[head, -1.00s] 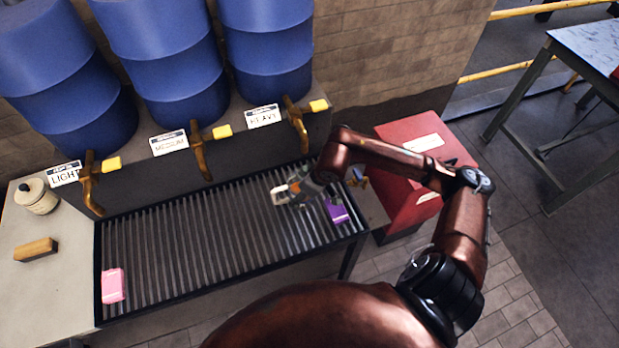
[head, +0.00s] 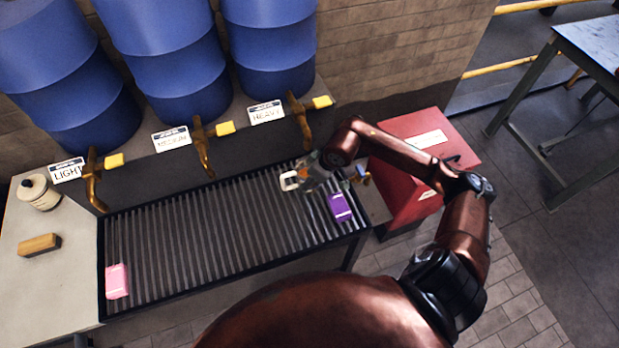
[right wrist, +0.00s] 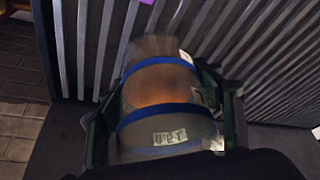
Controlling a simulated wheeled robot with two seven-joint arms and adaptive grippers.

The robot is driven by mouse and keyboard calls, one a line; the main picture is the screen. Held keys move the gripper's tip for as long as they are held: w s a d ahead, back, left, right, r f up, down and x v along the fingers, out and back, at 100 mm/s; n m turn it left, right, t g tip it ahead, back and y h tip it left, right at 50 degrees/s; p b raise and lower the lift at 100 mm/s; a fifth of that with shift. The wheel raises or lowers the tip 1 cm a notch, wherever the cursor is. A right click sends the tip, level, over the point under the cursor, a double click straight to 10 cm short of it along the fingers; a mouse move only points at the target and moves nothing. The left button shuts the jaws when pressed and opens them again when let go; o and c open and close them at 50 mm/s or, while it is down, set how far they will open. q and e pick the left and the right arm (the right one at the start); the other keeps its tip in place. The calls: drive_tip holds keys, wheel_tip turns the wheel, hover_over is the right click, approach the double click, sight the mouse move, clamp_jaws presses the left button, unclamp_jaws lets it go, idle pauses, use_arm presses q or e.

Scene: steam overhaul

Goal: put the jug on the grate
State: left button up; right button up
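The jug (right wrist: 160,95) shows in the right wrist view as a see-through, rounded vessel with blue bands, pale labels and an orange-brown glow inside. It lies between the two dark green fingers of my right gripper (right wrist: 162,112), which are closed around its sides. In the head view the right gripper (head: 305,178) is over the right part of the slatted grate (head: 190,243), with a pale part of the jug (head: 289,181) at its tip. Whether the jug's base touches the slats is hidden. My left gripper is not in view.
A purple item (head: 340,207) lies on the grate close to my right gripper, and a pink one (head: 117,281) at its left end. Brass taps with yellow handles (head: 301,122) stand behind, below blue barrels (head: 270,50). A red cabinet (head: 418,130) stands right. The grate's middle is clear.

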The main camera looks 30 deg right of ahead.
drive_tip(key=o, duration=0.3)
drive_tip(key=shift+d, duration=0.1)
drive_tip(key=shift+o, duration=0.2)
drive_tip(key=shift+r, duration=0.15)
drive_tip(key=shift+r, duration=0.25)
drive_tip(key=p+v, duration=0.1)
drive_tip(key=v, duration=1)
drive_tip(key=shift+s+r, duration=0.2)
drive_tip(key=shift+s, duration=0.05)
